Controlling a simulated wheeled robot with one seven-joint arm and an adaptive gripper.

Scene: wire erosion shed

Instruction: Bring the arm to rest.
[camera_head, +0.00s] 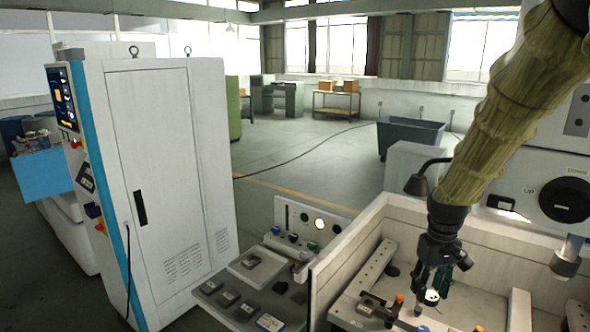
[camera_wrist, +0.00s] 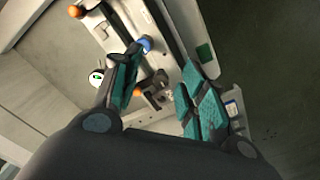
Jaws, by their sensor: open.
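My gripper (camera_head: 432,290) hangs pointing down inside the machine's open white work tank (camera_head: 345,262), at the end of my arm in its tan fabric sleeve. In the wrist view my gripper (camera_wrist: 155,98) shows two teal-padded fingers spread apart with nothing held between them. Beyond the fingertips is a pale fixture rail (camera_wrist: 172,38) with orange and blue knobs. In the head view the fixture (camera_head: 365,306) lies at the bottom of the tank, below and left of my gripper. I cannot tell how far the fingertips are from it.
A tall white control cabinet (camera_head: 160,170) stands at left. A bench tray (camera_head: 215,300) with several small dark blocks adjoins the tank's left wall. A black-hooded lamp (camera_head: 418,184) and the machine head (camera_head: 565,200) flank my arm. Open floor (camera_head: 300,165) lies behind, with a dark bin (camera_head: 410,135).

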